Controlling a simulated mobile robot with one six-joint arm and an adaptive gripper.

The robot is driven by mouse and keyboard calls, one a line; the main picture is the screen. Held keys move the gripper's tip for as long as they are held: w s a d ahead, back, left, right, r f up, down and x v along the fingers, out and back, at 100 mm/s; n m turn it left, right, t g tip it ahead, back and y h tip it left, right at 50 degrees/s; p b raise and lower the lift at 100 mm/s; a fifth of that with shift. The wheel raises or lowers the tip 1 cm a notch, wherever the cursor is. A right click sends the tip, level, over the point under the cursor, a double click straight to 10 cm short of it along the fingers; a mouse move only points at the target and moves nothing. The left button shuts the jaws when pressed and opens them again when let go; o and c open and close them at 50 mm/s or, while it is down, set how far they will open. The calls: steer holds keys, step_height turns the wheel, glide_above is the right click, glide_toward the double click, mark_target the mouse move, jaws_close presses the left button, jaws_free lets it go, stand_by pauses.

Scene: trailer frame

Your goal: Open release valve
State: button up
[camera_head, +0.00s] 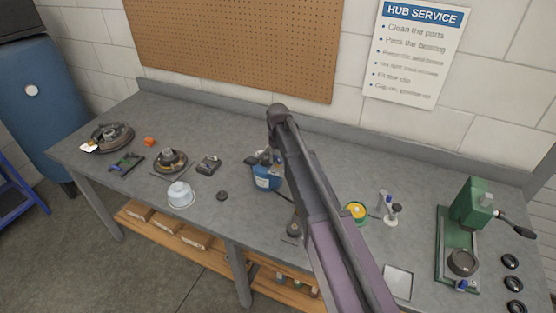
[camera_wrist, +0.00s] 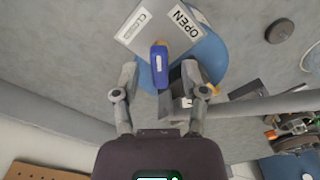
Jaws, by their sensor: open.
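A blue rounded vessel (camera_head: 267,182) stands on the bench near the middle, partly behind my arm. In the wrist view the same blue body (camera_wrist: 212,62) lies under a grey plate (camera_wrist: 160,18) with two white labels. One label reads "OPEN" (camera_wrist: 184,21); the other begins with "CL" and the rest is unclear. A short blue valve handle (camera_wrist: 160,66) stands out over the plate's edge. My gripper (camera_wrist: 160,74) is open, with one finger on each side of the handle and a visible gap on both sides. The handle's pivot is hidden.
The grey bench (camera_head: 330,155) also holds a white bowl (camera_head: 180,194), a dark round part (camera_head: 222,196), a yellow-green tin (camera_head: 356,211) and a green press (camera_head: 465,230). A pegboard (camera_head: 240,45) is on the wall behind. A grey bar (camera_wrist: 265,104) crosses right of my fingers.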

steer(key=shift+c, duration=0.2)
jaws_close()
steer(key=shift+m, duration=0.4)
steer(key=m, duration=0.8)
stand_by(0.4)
steer(key=shift+m, duration=0.3)
steer(key=shift+s, duration=0.1)
steer(key=shift+o, duration=0.2)
jaws_free()
